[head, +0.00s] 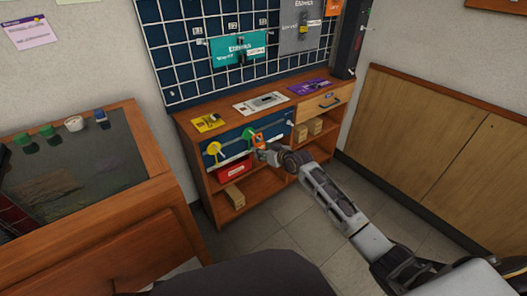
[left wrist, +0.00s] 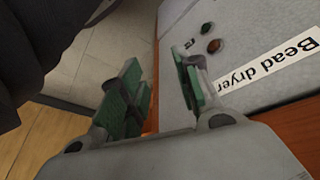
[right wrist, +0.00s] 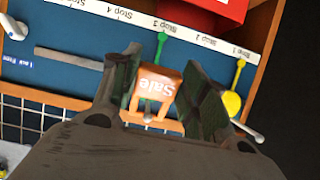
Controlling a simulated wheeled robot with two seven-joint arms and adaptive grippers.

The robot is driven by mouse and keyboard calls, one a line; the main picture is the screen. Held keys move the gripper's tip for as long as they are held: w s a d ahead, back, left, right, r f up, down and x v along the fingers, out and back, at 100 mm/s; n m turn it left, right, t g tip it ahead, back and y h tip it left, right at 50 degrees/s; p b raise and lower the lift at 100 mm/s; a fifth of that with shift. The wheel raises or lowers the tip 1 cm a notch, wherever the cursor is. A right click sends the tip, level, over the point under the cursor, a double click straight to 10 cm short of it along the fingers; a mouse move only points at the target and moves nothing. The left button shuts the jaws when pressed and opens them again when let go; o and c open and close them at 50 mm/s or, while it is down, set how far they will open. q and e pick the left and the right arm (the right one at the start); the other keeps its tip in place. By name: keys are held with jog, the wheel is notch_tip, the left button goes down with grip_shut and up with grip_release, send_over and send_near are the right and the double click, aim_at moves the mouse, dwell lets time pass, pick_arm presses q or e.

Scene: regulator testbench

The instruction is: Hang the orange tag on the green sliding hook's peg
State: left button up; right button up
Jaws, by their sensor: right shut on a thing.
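The orange tag (right wrist: 156,84), printed "Sale" and upside down in the right wrist view, sits between the fingers of my right gripper (right wrist: 160,75), which is shut on it. The tag also shows in the head view (head: 257,139), in front of the blue panel. The green sliding hook (head: 247,132) is right behind and beside the tag; its green pointer (right wrist: 161,42) shows past the tag, and its peg is mostly hidden. I cannot tell whether the tag's opening is around the peg. My left gripper (left wrist: 158,90) is open and empty, seen only in its wrist view.
The blue panel (right wrist: 60,85) carries a strip of stop labels. A red bin (head: 234,172) is below. A grey "Bead dryer" board (left wrist: 250,85) lies near my left gripper.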

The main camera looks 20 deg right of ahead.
dwell(0.4)
jog(key=o, duration=1.1)
jog(key=shift+c, duration=0.2)
jog(key=shift+s, duration=0.15)
jog(key=v, duration=1.1)
jog(key=shift+s+r, duration=0.2)
jog(key=shift+s, duration=0.1)
jog(key=shift+d, duration=0.1)
jog(key=shift+f, duration=0.1)
